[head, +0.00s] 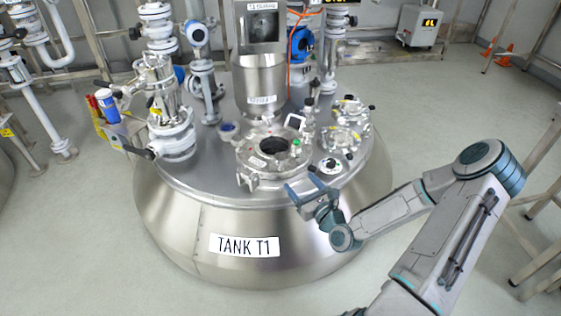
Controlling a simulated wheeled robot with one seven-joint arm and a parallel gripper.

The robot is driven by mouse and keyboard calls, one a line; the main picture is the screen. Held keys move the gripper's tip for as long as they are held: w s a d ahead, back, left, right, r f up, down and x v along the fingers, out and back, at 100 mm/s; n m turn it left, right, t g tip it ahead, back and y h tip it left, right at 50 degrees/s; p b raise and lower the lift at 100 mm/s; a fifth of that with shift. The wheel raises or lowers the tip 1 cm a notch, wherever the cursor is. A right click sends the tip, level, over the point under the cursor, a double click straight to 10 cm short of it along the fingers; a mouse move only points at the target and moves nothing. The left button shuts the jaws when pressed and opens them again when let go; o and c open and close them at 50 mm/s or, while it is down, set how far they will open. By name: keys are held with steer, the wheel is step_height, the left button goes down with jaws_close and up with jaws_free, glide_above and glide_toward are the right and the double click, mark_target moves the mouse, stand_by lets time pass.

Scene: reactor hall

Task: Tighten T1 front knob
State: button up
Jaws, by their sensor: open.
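Tank T1 is a large steel vessel with a label (245,245) reading "TANK T1" on its front. On its lid sits a round flanged port (272,163) with a dark opening and small clamp fittings around its rim. My gripper (303,184) is open with blue-grey fingers, at the front right of this port, close to the lid's front edge. I cannot tell whether it touches anything. The front knob is too small to single out, and my gripper may hide part of that side of the rim.
A steel column with a screen (262,27) rises behind the port. A large valve assembly (171,130) is on the left. The floor (80,235) front left is clear.

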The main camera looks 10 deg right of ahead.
mark_target(285, 163)
steer(key=b+x, duration=0.3)
steer(key=x, duration=1)
steer(key=shift+w, duration=0.35)
steer(key=c, duration=1)
